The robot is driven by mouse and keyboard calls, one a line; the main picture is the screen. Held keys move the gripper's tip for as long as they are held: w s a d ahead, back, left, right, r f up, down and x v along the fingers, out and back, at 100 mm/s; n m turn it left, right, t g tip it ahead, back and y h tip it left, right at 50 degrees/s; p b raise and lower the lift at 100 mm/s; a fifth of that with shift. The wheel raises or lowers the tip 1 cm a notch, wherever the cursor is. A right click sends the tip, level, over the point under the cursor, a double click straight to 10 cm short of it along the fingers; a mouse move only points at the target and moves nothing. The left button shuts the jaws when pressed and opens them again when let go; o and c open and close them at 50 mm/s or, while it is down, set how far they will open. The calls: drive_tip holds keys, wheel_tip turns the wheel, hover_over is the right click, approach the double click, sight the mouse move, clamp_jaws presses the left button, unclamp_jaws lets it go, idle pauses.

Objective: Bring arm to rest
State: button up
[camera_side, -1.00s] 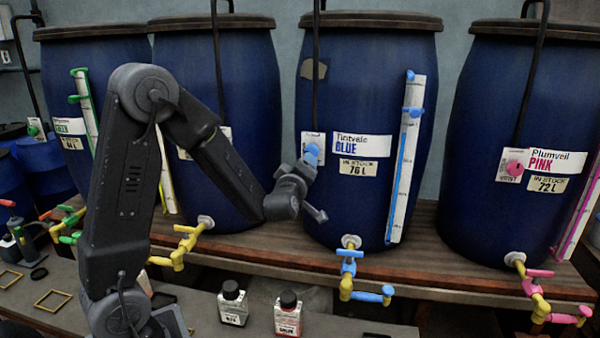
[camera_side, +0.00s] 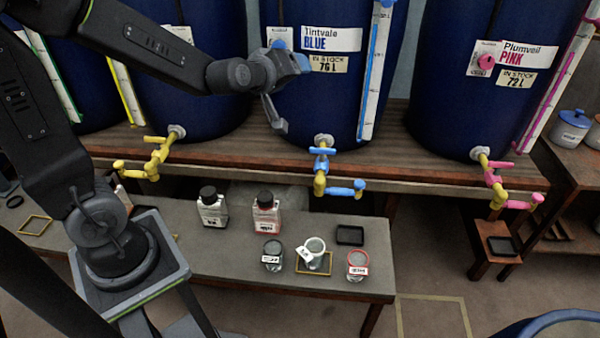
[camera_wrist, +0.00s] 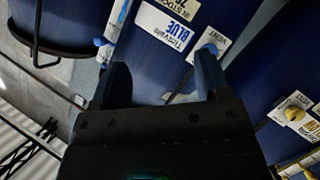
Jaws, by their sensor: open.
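My gripper (camera_side: 284,88) is in front of the blue Tintvale vat (camera_side: 350,105), close to its blue knob (camera_side: 303,63). In the wrist view my gripper (camera_wrist: 162,64) shows two dark fingers spread apart, with nothing held between them. The blue knob (camera_wrist: 211,49) shows just beyond the right fingertip there; I cannot tell whether they touch. My arm reaches in from the left, bent and raised above the bench.
The pink Plumveil vat (camera_side: 450,110) stands to the right. The blue tap (camera_side: 340,186) and yellow tap (camera_side: 150,160) jut out from the shelf. Bottles (camera_side: 266,214) and a white cup (camera_side: 314,252) stand on the low bench (camera_side: 215,262).

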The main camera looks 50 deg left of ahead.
drive_tip(key=s+d+m+g+h, duration=0.2)
drive_tip(key=s+d+m+g, duration=0.2)
drive_tip(key=s, duration=0.7)
drive_tip(key=s+d+m+g+h, duration=0.2)
drive_tip(key=s+d+m, duration=0.3)
drive_tip(key=s+m, duration=0.3)
drive_tip(key=s+g, duration=0.1)
drive_tip(key=s, duration=0.2)
drive_tip(key=shift+d+f+g+h, duration=0.3)
drive_tip(key=shift+f+g, duration=0.1)
